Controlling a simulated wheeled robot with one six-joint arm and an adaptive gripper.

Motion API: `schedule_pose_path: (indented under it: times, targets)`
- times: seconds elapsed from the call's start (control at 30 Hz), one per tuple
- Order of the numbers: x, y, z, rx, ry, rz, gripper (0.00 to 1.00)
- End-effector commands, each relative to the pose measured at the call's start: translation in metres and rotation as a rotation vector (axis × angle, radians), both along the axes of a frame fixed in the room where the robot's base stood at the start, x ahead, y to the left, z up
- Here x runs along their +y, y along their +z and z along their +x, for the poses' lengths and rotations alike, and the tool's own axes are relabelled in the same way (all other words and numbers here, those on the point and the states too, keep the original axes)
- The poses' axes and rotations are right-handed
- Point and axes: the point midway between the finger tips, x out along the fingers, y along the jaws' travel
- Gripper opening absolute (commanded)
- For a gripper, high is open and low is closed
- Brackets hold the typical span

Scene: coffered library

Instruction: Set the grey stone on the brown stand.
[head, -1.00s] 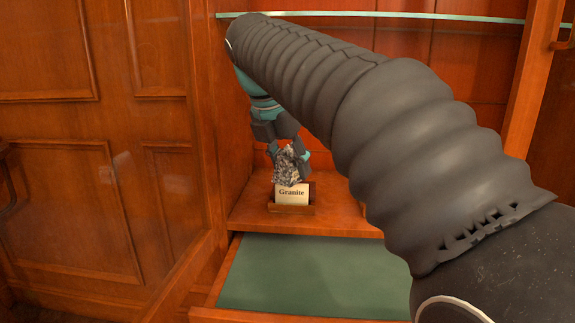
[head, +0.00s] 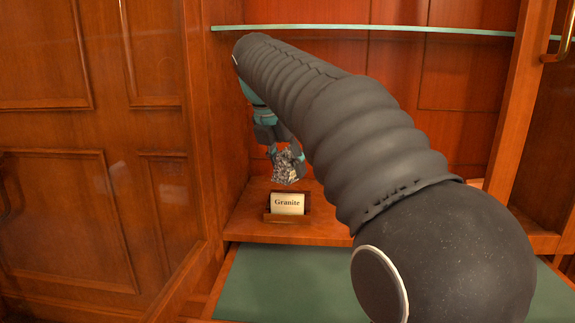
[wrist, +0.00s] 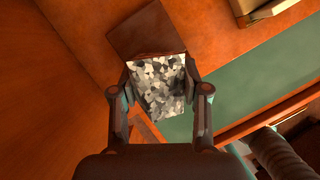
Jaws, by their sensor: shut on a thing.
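The grey stone (head: 288,168) is a speckled black-and-white lump held between the fingers of my gripper (head: 285,155). In the wrist view the stone (wrist: 157,90) fills the space between both fingers of my gripper (wrist: 158,80). The brown stand (head: 288,218) carries a pale "Granite" card and sits on the wooden shelf below the stone. In the head view a small gap shows between the stone and the card. In the wrist view a dark brown square, apparently the stand (wrist: 143,28), shows beyond the stone and is partly hidden by it.
A glass shelf (head: 350,29) runs across above. A green-lined surface (head: 290,285) lies in front of the wooden shelf. A wooden cabinet wall (head: 215,110) is close on the left. Another wooden piece with a pale front (wrist: 265,12) shows at the wrist view's top right. My arm hides much of the right shelf.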

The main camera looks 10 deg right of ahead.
Motion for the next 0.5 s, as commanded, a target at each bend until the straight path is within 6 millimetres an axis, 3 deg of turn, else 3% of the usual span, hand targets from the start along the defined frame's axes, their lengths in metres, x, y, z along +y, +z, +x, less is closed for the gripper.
schedule_pose_path:
  times: [0.5]
  targets:
    - [-0.010, 0.000, 0.029, -0.001, -0.001, 0.000, 0.00]
